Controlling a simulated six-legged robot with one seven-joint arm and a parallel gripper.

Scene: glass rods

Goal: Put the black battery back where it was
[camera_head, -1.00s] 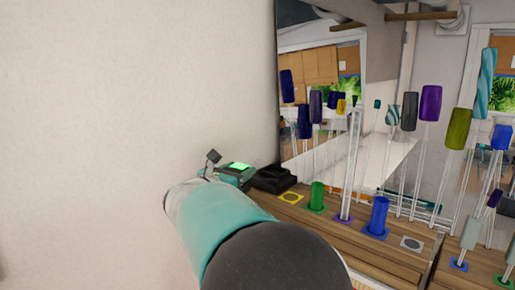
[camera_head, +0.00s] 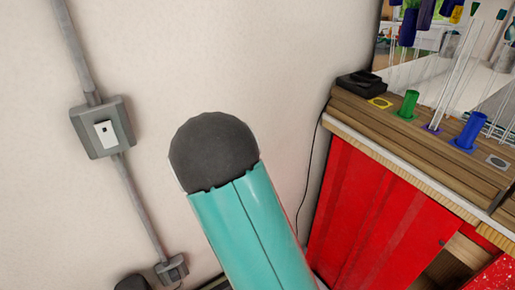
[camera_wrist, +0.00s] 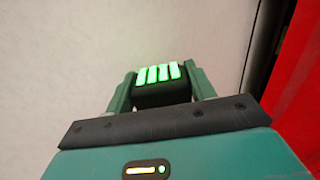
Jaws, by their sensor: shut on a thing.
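My gripper (camera_wrist: 163,92) is in the wrist view, its two green fingers closed on the sides of a black battery (camera_wrist: 161,97). The battery has several lit green bars on its face. Pale wall lies behind it and a red surface is at the right. In the head view my teal arm with a dark round joint fills the middle. The gripper and battery do not show there.
A black boxy device (camera_head: 360,82) sits at the bench's left end, next to a yellow-marked square (camera_head: 381,103). Green (camera_head: 408,103) and blue (camera_head: 471,130) cylinders and glass rods stand further right. Red cabinet doors (camera_head: 370,215) are below. A grey wall box (camera_head: 101,127) with conduit is at left.

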